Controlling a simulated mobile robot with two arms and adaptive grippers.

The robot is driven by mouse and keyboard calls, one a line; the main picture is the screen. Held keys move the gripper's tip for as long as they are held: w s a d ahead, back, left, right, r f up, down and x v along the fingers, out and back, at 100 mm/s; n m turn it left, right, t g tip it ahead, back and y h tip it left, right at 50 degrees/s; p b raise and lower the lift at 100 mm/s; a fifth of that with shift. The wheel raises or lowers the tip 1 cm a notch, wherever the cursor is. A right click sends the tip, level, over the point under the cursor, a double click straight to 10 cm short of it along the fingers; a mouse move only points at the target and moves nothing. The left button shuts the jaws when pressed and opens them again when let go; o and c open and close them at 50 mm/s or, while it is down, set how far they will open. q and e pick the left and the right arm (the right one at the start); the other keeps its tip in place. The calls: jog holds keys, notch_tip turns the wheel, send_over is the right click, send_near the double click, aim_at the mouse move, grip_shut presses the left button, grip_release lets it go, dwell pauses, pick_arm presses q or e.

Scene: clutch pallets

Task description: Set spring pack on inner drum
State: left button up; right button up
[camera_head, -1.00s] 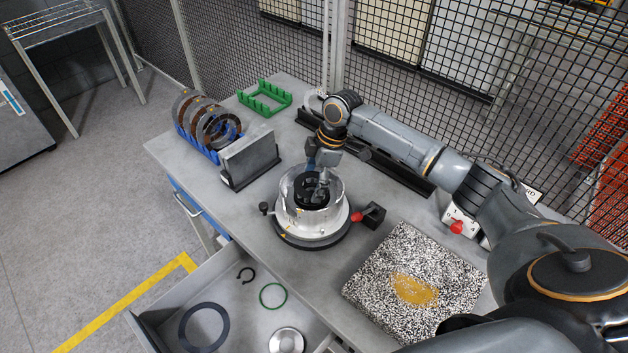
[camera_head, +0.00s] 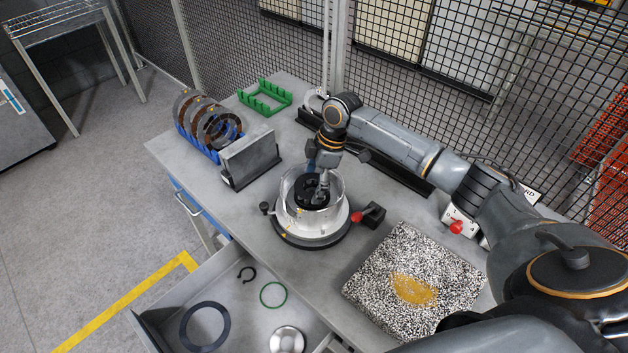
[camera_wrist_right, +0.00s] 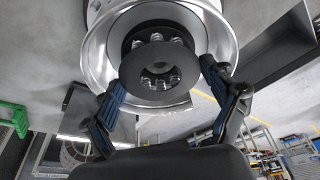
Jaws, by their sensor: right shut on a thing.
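The spring pack (camera_wrist_right: 158,72), a black round plate with silver coil springs, shows in the right wrist view between the blue-padded fingers of my right gripper (camera_wrist_right: 163,74), which is shut on it. In the head view the right gripper (camera_head: 318,190) reaches down from above into the shiny round drum housing (camera_head: 305,223), and the black spring pack (camera_head: 308,193) is inside its rim. The inner drum is not clearly distinguishable beneath the pack, so I cannot tell whether they touch. My left gripper is not in view.
A blue rack of ringed plates (camera_head: 183,140), a grey block (camera_head: 250,158) and a green rack (camera_head: 265,97) stand at the back left. A red-knobbed clamp (camera_head: 371,215) sits right of the housing. A speckled pad (camera_head: 418,280) lies front right. An open drawer (camera_head: 240,318) holds rings.

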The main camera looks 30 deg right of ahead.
jog(key=shift+p, duration=0.35)
dwell(0.5)
jog(key=shift+f, duration=0.5)
dwell(0.3)
jog(key=o, duration=1.1)
jog(key=shift+s, duration=0.1)
jog(key=p+v, duration=0.2)
jog(key=v, duration=0.1)
jog(key=shift+r, duration=0.2)
jog(key=v, duration=0.7)
jog(key=shift+r, duration=0.3)
